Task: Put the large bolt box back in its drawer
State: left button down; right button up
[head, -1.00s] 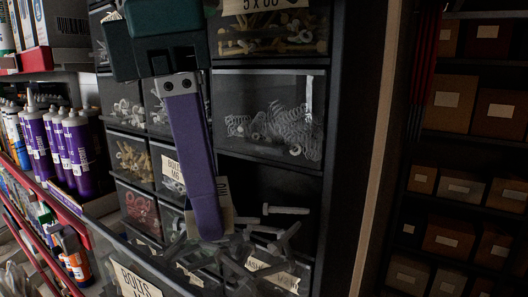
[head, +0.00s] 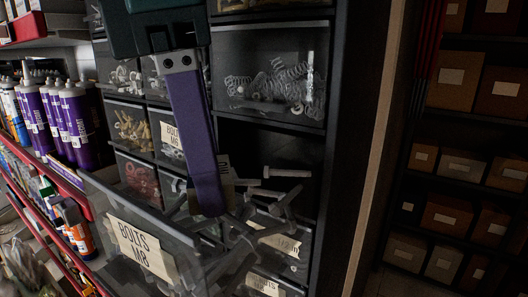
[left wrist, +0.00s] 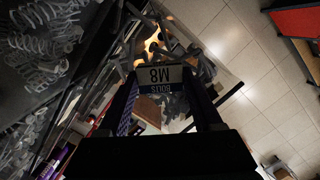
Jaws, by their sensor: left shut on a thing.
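In the left wrist view the M8 label (left wrist: 160,75) shows upside down between the two purple fingers. A dark, empty drawer opening (head: 265,150) lies behind, below the springs drawer. My right gripper is out of view.
A clear drawer of springs (head: 268,85) sits above the opening. Smaller drawers (head: 135,125) fill the cabinet's left side, and labelled drawers lie below. Purple bottles (head: 75,125) stand on a red-edged shelf at left. Brown boxes (head: 455,175) fill a rack at right.

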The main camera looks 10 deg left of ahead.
pick_arm(q)
jog(key=shift+f+b, duration=0.3)
grip_release()
jog(key=r+p, duration=0.1)
jog(key=r, duration=0.2)
jog(key=r+p, duration=0.2)
jog(key=r, duration=0.1)
jog(key=a+r+p, duration=0.1)
jog(key=r, duration=0.2)
jog(key=shift+s, duration=0.2)
jog(key=shift+r+p, duration=0.3)
jog(key=shift+r, duration=0.2)
